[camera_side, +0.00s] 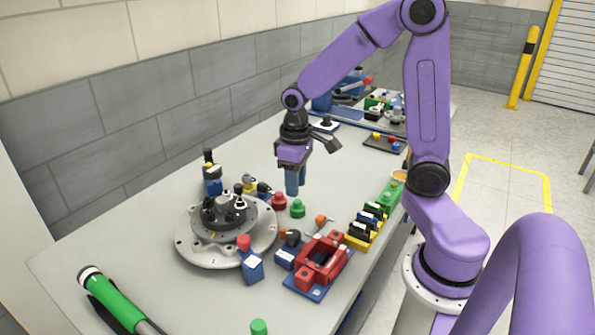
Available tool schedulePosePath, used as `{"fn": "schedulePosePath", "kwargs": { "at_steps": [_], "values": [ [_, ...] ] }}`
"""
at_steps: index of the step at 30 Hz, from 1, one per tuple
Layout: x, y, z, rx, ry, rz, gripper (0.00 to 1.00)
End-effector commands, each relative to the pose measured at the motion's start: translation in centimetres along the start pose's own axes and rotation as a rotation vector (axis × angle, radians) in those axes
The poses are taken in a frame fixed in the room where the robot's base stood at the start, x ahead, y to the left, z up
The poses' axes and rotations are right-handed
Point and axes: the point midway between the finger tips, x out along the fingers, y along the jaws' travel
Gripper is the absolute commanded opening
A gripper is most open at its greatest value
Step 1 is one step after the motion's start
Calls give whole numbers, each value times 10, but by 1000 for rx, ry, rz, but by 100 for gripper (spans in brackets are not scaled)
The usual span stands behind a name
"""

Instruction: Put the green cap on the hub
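A small green cap (297,209) stands on the grey table, just right of a red cap (278,201). Another green-topped piece (259,327) shows at the bottom edge, partly cut off; I cannot tell what it is. The hub appears to be the round grey fixture (190,247) at the left, a wide flange with a raised disc and several dark posts on top. My gripper (292,193) points down above and slightly behind the red and green caps, apart from them. Its blue fingers look close together; I cannot tell whether a gap lies between them. No held object shows.
A red fixture on a blue base (305,288) and a row of yellow and green blocks (365,227) stand right of the caps. A blue block with a red knob (251,266) stands before the hub. A green-handled tool (118,302) lies front left. Clear table lies behind my gripper.

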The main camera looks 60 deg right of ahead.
Motion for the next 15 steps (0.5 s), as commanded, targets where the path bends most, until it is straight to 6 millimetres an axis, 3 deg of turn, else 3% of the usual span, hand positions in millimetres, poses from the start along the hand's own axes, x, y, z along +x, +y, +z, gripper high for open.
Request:
{"fn": "schedulePosePath", "kwargs": {
  "at_steps": [1, 6, 15],
  "values": [
    [5, 15, -6, 58, -5, 0, 38],
    [14, 50, -17, 181, -7, 1, 38],
    [25, 63, -19, 225, -9, 1, 38]
  ]
}}
